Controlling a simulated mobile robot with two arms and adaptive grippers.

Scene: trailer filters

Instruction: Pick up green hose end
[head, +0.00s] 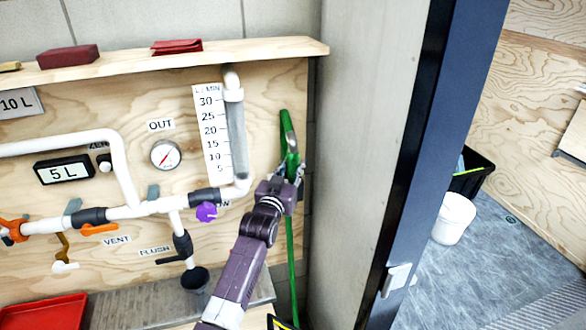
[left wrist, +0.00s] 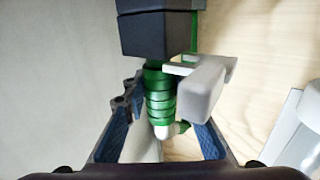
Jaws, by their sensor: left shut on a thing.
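The green hose end (head: 290,158) hangs upright at the right edge of the plywood board, by a pale grey hook-like piece. The green hose (head: 291,250) runs down below it. My left gripper (head: 290,173) is around the hose end from the front and shut on it. In the left wrist view the hose end (left wrist: 159,95) shows as green ribs between the fingers of my left gripper (left wrist: 165,108), with a dark block (left wrist: 155,35) above and a grey lever-like piece (left wrist: 205,88) beside it. My right gripper is out of view.
Left of the hose are a clear flow tube (head: 237,135), a gauge (head: 166,154) and white pipes (head: 125,170) with valves. A wooden shelf (head: 200,55) runs above. A grey wall panel (head: 365,120) stands close on the right. A red tray (head: 45,313) lies lower left.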

